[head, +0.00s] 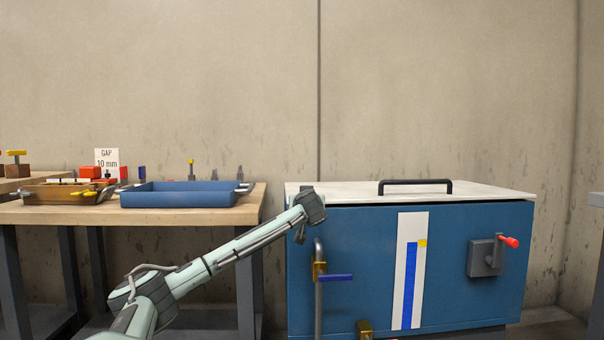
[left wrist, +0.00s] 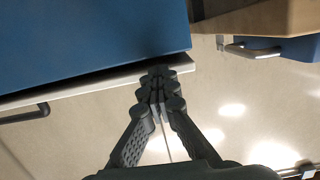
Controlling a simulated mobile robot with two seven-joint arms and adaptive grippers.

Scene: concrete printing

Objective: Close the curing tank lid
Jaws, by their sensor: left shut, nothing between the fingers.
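The curing tank (head: 350,260) is a blue box at the right of the head view. Its white lid (head: 330,189) lies across the top, nearly level, with a black handle (head: 415,187); a thin dark line runs between lid and tank. My left gripper (head: 305,235) is at the tank's top left front corner. In the left wrist view, its shut, empty fingers (left wrist: 158,85) overlap the lid's edge (left wrist: 110,80) near a corner; I cannot tell if they touch it. The tank (left wrist: 80,40) and lid handle (left wrist: 28,115) also show there. My right gripper is out of view.
A pipe with a blue-handled valve (head: 335,277) and a grey box with a red lever (head: 485,257) are on the tank's front. Left of the tank, a wooden bench (head: 225,214) carries a blue tray (head: 175,200) and a wooden mould (head: 50,196).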

